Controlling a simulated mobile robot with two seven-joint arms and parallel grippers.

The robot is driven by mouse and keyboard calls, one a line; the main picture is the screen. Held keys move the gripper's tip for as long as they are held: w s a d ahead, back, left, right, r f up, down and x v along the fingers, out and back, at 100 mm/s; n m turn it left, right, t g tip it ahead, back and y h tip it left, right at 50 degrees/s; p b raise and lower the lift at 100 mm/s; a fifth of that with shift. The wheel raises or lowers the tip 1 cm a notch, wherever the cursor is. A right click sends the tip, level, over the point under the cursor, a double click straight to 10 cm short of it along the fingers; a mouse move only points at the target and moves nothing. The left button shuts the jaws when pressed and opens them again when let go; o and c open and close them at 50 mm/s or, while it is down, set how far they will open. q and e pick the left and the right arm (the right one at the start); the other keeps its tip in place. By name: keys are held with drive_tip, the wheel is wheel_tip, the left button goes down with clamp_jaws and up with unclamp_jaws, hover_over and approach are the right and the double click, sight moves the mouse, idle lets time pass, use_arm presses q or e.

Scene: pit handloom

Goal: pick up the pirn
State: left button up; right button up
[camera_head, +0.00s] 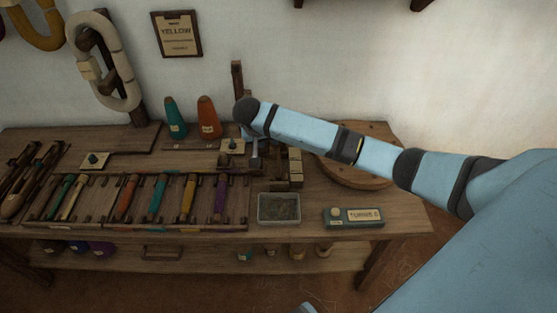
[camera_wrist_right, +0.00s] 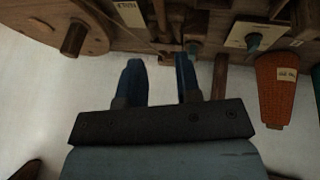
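Several slim coloured pieces that look like pirns lie in the wooden rack (camera_head: 70,215) on the table: a green one (camera_head: 70,198), an orange-red one (camera_head: 127,197), a teal one (camera_head: 156,198), a yellow one (camera_head: 188,198) and a purple one (camera_head: 221,197). I cannot tell which one is meant. My right gripper (camera_head: 254,160) is over the back of the table, behind and right of the rack and right of the orange cone (camera_head: 208,118). In the right wrist view its two blue fingers (camera_wrist_right: 158,72) are apart with nothing between them. My left gripper does not show.
A teal cone (camera_head: 175,118) stands beside the orange one. A grey metal tray (camera_head: 279,220), small blocks (camera_head: 296,172), a labelled teal box (camera_head: 353,217) and a round wooden disc (camera_head: 345,178) are on the right. Dark shuttles (camera_head: 25,175) lie far left.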

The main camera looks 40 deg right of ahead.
sight(278, 154)
drive_tip(key=b+x, duration=0.3)
drive_tip(key=x, duration=0.9)
drive_tip(key=shift+f, duration=0.1)
clamp_jaws()
